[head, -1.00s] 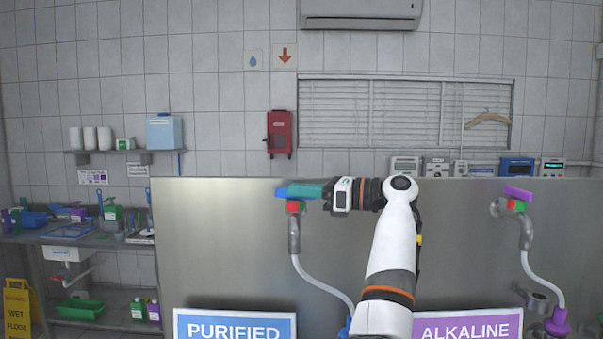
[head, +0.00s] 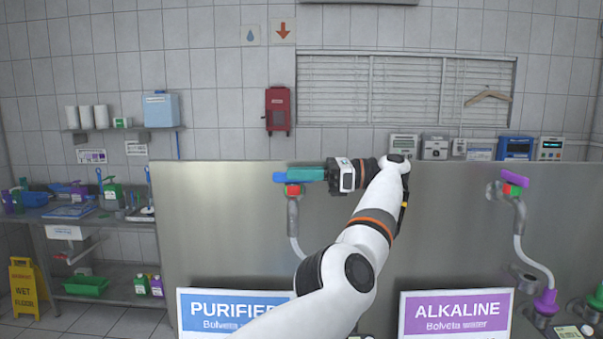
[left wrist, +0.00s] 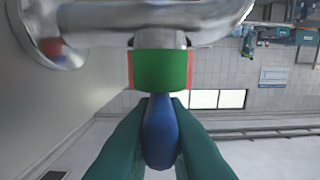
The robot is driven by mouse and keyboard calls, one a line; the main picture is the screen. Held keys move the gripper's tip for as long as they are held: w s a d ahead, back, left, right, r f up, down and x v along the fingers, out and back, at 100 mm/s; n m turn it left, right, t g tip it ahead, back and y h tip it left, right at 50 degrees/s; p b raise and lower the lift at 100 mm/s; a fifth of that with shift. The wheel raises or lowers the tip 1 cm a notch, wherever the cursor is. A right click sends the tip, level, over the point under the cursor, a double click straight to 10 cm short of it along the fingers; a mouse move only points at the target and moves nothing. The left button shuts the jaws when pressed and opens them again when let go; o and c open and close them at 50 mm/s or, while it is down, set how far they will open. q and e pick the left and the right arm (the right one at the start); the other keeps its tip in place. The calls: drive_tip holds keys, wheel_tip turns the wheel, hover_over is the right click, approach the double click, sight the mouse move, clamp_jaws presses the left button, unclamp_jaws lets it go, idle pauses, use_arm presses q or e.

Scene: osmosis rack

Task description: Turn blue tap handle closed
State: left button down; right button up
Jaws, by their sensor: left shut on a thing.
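The blue tap handle (head: 281,176) is at the top of the tap over the PURIFIED sign; only its left end shows in the head view. My left gripper (head: 303,174) reaches it from the right, with its teal fingers along the handle. In the left wrist view the blue handle (left wrist: 160,135) lies between the two teal fingers (left wrist: 160,140), which are shut on it. The green and red collar (left wrist: 160,70) and the grey metal tap body (left wrist: 150,15) are just beyond. In the head view the collar (head: 292,190) sits under the handle. My right gripper is not in view.
A steel panel (head: 220,230) stands behind the taps. The purple-handled tap (head: 515,178) is at the right, above the ALKALINE sign (head: 455,315). The PURIFIED sign (head: 235,310) is below the blue tap. A sink counter and shelf (head: 110,298) stand at the left.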

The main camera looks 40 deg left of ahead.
use_arm(q)
drive_tip(key=shift+f, duration=0.1)
idle(0.3)
drive_tip(key=c, duration=1.5)
unclamp_jaws()
drive_tip(key=shift+o, duration=0.2)
